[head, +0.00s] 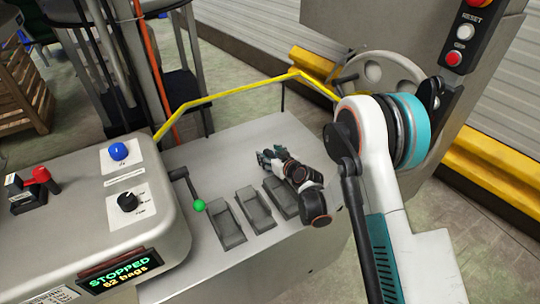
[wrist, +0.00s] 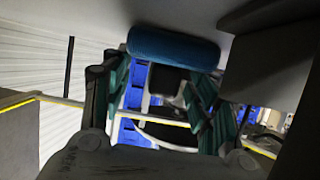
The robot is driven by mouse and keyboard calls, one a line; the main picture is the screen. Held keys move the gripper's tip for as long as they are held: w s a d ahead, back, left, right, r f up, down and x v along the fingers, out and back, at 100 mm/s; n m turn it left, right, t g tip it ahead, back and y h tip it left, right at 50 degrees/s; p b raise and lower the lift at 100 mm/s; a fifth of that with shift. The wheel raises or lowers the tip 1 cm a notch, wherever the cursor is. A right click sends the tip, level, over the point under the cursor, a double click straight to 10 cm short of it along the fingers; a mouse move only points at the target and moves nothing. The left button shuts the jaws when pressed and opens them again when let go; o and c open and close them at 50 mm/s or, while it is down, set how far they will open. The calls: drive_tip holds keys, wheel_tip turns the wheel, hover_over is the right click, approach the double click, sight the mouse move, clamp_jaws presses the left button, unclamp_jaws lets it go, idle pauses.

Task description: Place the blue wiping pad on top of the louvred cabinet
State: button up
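The blue wiping pad (wrist: 172,45) shows in the wrist view as a rounded blue bar lying crosswise at the far end of my fingers. My gripper (wrist: 165,75) has its two fingers spread apart, one near each end of the pad; I cannot tell whether they touch it. In the head view, my gripper (head: 262,158) is low over the grey machine top (head: 225,160) and points left. The pad cannot be made out there. I cannot pick out the louvred cabinet for sure in either view.
A yellow rail (head: 235,92) runs behind the machine top. A green-knobbed lever (head: 199,205) and several grey pedal-like blocks (head: 226,227) stand close to my gripper. A control box (head: 100,215) is at left. A handwheel (head: 380,75) stands behind my arm.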

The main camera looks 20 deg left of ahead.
sight(271, 155)
drive_tip(key=shift+o, duration=1.4)
drive_tip(key=shift+d+r, duration=0.1)
drive_tip(key=shift+r, duration=0.1)
drive_tip(key=p+v, duration=0.1)
drive_tip(key=v, duration=0.4)
drive_tip(key=shift+s+d+p, duration=0.1)
drive_tip(key=shift+s+p, duration=0.05)
drive_tip(key=shift+p, duration=0.15)
drive_tip(key=shift+s+d+r+b, duration=0.2)
drive_tip(key=shift+s+d+b, duration=0.25)
drive_tip(key=shift+b, duration=0.25)
drive_tip(key=shift+s+d+r, duration=0.15)
drive_tip(key=shift+d+r, duration=0.05)
drive_tip(key=shift+r, duration=0.05)
